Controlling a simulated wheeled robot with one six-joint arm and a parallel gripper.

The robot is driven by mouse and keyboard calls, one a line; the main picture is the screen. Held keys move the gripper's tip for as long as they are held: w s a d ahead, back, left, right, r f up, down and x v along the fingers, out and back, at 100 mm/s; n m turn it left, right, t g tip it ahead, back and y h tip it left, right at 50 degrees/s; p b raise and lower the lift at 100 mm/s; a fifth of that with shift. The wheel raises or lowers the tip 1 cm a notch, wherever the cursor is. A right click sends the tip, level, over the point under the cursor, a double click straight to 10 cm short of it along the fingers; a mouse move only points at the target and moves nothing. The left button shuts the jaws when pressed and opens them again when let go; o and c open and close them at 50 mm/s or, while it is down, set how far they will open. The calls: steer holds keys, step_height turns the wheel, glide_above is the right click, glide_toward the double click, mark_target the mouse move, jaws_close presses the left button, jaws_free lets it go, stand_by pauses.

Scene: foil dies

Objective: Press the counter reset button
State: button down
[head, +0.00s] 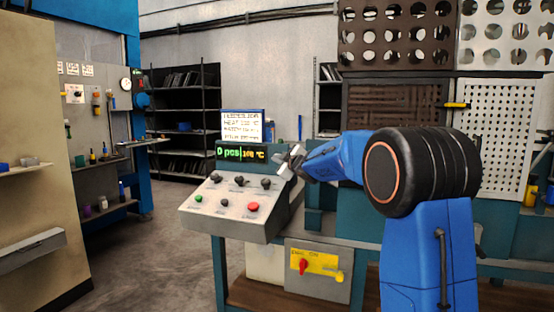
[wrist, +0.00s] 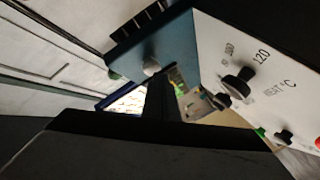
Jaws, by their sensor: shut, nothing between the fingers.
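The grey control box (head: 236,222) stands on the bench, with a sloped panel. Its display (head: 240,153) reads 0 pcs and about 108 °C. The panel has a row of black knobs above a green button (head: 199,198), a small black button (head: 224,203) and a red button (head: 253,207); their labels are too small to read, so I cannot tell which is the reset. My gripper (head: 288,160) is shut and empty, beside the display's right end, above and apart from the buttons. In the wrist view my gripper (wrist: 160,95) is dark, with a HEAT knob (wrist: 238,80) to its right.
A white notice board (head: 242,126) stands on top of the box. A yellow plate with a red switch (head: 303,266) is below it on the bench. Shelving (head: 185,120) stands behind. Perforated sheets (head: 395,108) hang at right. The floor at left is clear.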

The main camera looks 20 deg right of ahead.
steer(key=shift+s+a, duration=0.3)
steer(key=shift+s, duration=0.15)
steer(key=shift+a, duration=0.1)
steer(key=s+a, duration=0.1)
steer(key=s, duration=0.1)
steer(key=s+a, duration=0.2)
stand_by(0.5)
stand_by(0.6)
steer(key=s+d+f+m+g+h, duration=0.1)
steer(key=s+m+h, duration=0.1)
steer(key=s, duration=0.4)
steer(key=s+d+f+m+g+h, duration=0.1)
steer(key=s+d+m, duration=0.1)
steer(key=s, duration=0.5)
steer(key=s+a+f+m+g, duration=0.1)
steer(key=s+f+m+g, duration=0.1)
steer(key=s+f, duration=0.6)
steer(key=s+a+f+m+g, duration=0.2)
steer(key=s+f, duration=0.6)
steer(key=s, duration=1.5)
steer(key=s+a+f+m+g, duration=0.1)
steer(key=s+f+m+g, duration=0.2)
steer(key=s, duration=1.3)
step_height(320, 180, down, 6)
steer(key=g, duration=0.3)
steer(key=shift+s+a+r+y, duration=0.25)
steer(key=shift+a+y, duration=0.05)
